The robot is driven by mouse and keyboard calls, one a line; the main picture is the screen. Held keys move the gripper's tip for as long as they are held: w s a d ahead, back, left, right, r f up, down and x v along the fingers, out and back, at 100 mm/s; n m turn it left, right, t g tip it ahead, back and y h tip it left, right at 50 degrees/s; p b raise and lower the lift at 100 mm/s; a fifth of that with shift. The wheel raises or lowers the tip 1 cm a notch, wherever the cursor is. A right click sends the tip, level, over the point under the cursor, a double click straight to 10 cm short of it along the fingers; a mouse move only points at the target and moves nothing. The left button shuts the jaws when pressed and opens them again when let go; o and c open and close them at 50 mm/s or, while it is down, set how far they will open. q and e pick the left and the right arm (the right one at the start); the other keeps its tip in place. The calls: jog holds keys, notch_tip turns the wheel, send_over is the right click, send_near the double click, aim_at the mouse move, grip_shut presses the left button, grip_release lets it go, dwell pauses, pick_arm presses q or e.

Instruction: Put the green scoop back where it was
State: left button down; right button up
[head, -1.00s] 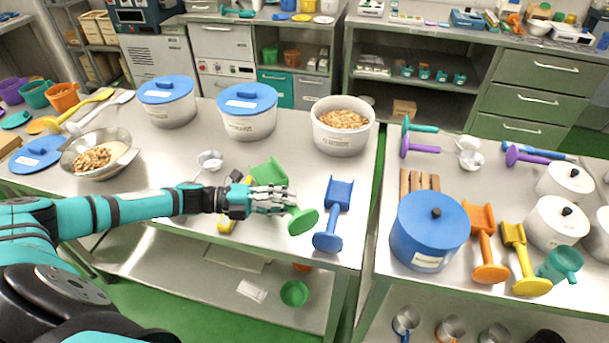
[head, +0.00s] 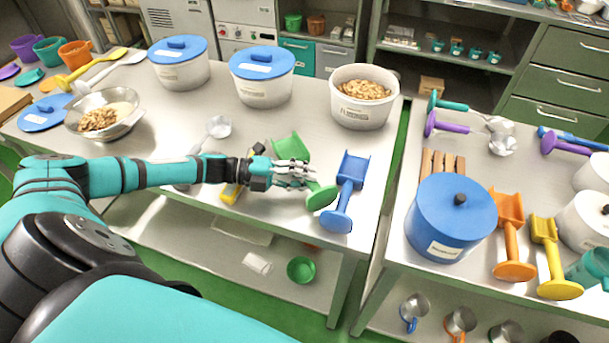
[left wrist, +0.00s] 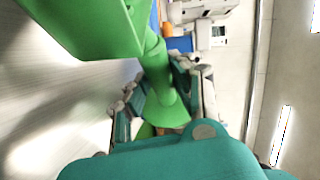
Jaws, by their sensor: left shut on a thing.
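The green scoop (head: 291,146) is at the front right of the left steel table (head: 240,130), its round end toward the front edge. My left gripper (head: 304,175) is shut on its handle. In the left wrist view the scoop (left wrist: 90,25) fills the upper left, its handle running down between the fingers (left wrist: 165,100). The fingers hide part of the handle. I cannot tell whether the scoop touches the table. My right gripper is not in view.
A blue scoop (head: 346,190) lies just right of the green one. A yellow-handled tool (head: 231,192) and a metal ladle (head: 219,127) are to the left. An open white pot of nuts (head: 362,98) stands behind. A gap separates the right table with its blue pot (head: 450,222).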

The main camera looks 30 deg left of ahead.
pick_arm(q)
jog(key=shift+f, duration=0.5)
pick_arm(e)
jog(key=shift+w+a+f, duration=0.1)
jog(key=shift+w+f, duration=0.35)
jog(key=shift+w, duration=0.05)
pick_arm(q)
jog(key=shift+f+b, duration=0.2)
jog(key=shift+b, duration=0.2)
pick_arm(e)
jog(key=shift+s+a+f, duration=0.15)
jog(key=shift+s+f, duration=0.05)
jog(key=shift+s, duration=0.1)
pick_arm(q)
jog(key=shift+f, duration=0.35)
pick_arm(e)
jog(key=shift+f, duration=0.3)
pick_arm(q)
jog(key=c, duration=1)
grip_release()
jog(key=shift+c, duration=0.2)
jog(key=shift+s+a, duration=0.1)
jog(key=shift+s, duration=0.05)
jog(key=v, duration=0.7)
jog(key=shift+s+a+r, duration=0.1)
jog(key=shift+a+r, duration=0.05)
jog(key=shift+a, duration=0.2)
jog(key=shift+r, duration=0.1)
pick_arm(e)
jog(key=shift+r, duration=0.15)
